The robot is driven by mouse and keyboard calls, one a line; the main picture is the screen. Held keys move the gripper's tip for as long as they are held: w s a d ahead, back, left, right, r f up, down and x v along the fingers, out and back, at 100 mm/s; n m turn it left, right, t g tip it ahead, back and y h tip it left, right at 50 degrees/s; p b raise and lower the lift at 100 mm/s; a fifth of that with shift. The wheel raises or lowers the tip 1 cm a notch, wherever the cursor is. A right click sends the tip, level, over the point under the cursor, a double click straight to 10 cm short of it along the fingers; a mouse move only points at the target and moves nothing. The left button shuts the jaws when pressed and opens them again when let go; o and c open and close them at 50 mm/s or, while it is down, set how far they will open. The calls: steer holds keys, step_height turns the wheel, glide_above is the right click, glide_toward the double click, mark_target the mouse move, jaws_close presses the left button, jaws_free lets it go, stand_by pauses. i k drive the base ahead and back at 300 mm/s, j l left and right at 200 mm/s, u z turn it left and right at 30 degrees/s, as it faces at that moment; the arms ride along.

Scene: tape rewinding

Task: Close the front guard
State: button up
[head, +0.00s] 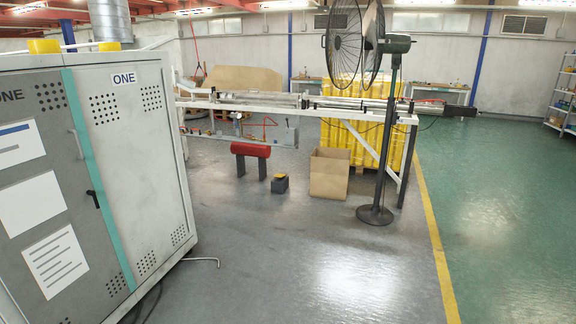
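I cannot tell for certain which part is the front guard. A long white-framed machine bench (262,104) stands in the middle distance, with metal rollers or bars (255,100) along its top. I cannot make out an open or closed guard on it. A large grey cabinet marked ONE (135,165) stands close on the left. It has a teal strip (92,165) and a dark handle (93,199), and its panels look shut. My gripper is not in view.
A black pedestal fan (389,130) stands before the bench's right end. A cardboard box (329,173), a red bar on dark legs (251,149) and a small dark block (280,184) are on the floor. A bent rod (203,260) lies beside the cabinet. The grey floor in front is clear.

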mark_target(336, 44)
steer(key=i+u, duration=0.25)
steer(key=i, duration=1.85)
steer(key=i+z, duration=0.1)
steer(key=i, duration=0.6)
steer(key=i+j+z, duration=0.15)
steer(key=i, duration=0.55)
steer(key=i+j+z, duration=0.1)
steer(key=i, duration=0.55)
steer(key=i+j+z, duration=0.25)
steer(key=i, duration=0.2)
steer(key=i+j+z, duration=0.3)
steer(key=i, duration=0.15)
